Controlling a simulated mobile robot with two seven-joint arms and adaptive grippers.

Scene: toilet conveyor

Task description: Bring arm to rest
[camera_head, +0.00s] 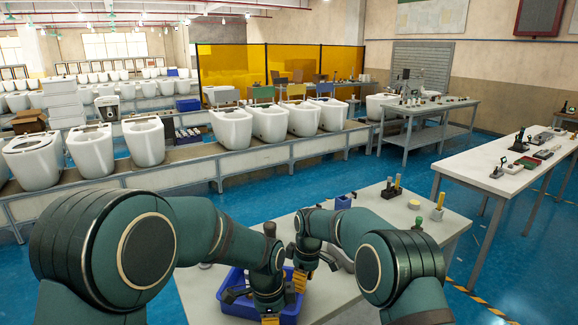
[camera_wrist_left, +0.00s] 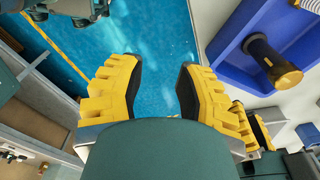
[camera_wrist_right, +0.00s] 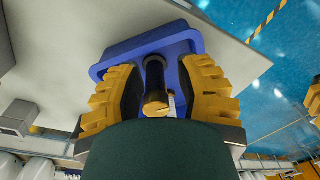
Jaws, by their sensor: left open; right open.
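My left gripper (camera_head: 266,306) is open at the near side of the table, over or beside the blue bin (camera_head: 234,308). In the left wrist view its fingers (camera_wrist_left: 160,72) are apart with only blue floor between them. The bin (camera_wrist_left: 222,42) is to their right there, holding a dark cylinder with a brass end (camera_wrist_left: 284,72). My right gripper (camera_head: 300,277) is open at the bin's right side. In the right wrist view its fingers (camera_wrist_right: 160,78) are apart, with a similar dark cylinder (camera_wrist_right: 155,75) showing between them inside the bin (camera_wrist_right: 120,62). I cannot tell if they touch it.
The grey table (camera_head: 355,212) bears a small blue box (camera_head: 343,202) and several small upright items at its back and right. A white bench (camera_head: 500,178) with tools stands at the right. A conveyor (camera_head: 200,155) with several toilets runs behind. Blue floor lies between.

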